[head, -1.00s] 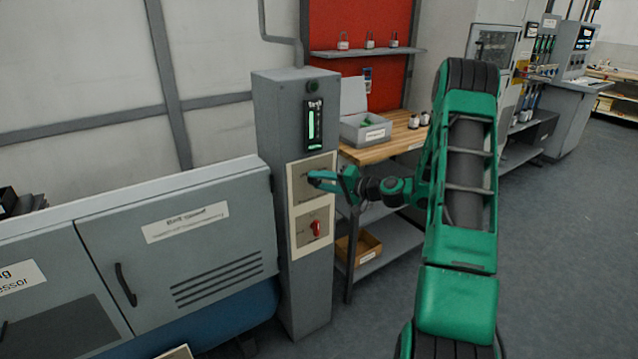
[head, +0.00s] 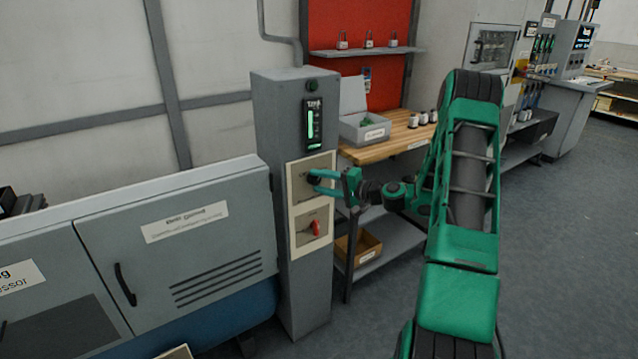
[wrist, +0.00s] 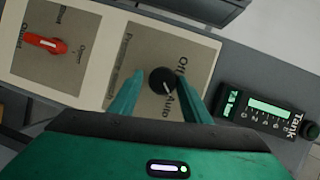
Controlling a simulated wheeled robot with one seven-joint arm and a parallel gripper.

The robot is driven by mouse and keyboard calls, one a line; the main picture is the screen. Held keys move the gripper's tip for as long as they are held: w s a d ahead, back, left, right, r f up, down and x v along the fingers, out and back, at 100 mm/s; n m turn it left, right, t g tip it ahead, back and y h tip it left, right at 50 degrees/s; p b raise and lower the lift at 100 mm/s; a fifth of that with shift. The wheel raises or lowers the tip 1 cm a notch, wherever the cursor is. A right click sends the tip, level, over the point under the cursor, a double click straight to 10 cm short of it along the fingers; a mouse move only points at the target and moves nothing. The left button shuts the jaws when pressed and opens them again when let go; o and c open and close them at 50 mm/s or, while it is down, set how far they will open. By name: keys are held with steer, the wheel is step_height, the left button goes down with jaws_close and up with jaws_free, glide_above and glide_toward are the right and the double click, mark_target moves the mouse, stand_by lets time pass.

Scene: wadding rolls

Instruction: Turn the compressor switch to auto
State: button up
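The compressor switch is a round black knob (wrist: 162,81) on a beige plate (wrist: 137,60) lettered "Pressure switch", "Off" and "Auto". Its white mark points down and right in the wrist view, to the Auto side. My gripper (wrist: 160,76) is open, one green finger on each side of the knob, with gaps showing between fingers and knob. In the head view my gripper (head: 316,183) is at the upper plate (head: 300,167) on the grey column (head: 272,130). It partly hides the knob there. I cannot tell the fingertips' exact depth.
A red lever (wrist: 45,43) sits on the plate below, also in the head view (head: 315,228). A lit tank gauge (head: 312,125) is above. A grey cabinet (head: 180,250) stands left; a wooden bench (head: 385,147) with a box is at right.

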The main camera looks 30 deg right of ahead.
steer(key=shift+r, duration=0.15)
steer(key=v, duration=1)
steer(key=shift+s+d, duration=0.1)
steer(key=shift+s, duration=0.15)
stand_by(0.4)
steer(key=s+a+f+n+g+h, duration=0.1)
steer(key=s+a+n+g, duration=0.5)
steer(key=s+a+g, duration=0.45)
steer(key=s+r+g+h, duration=0.1)
steer(key=s+r+h, duration=0.1)
steer(key=s, duration=0.6)
steer(key=s+a+r+g+h, duration=0.1)
steer(key=s+r+g, duration=0.1)
steer(key=s, duration=0.7)
steer(key=s+a+r+g+h, duration=0.1)
steer(key=s+r+h, duration=0.1)
steer(key=s, duration=0.7)
steer(key=shift+a+r+m+g+h, duration=0.2)
steer(key=shift+r+m+g+h, duration=0.15)
steer(key=shift+r, duration=0.55)
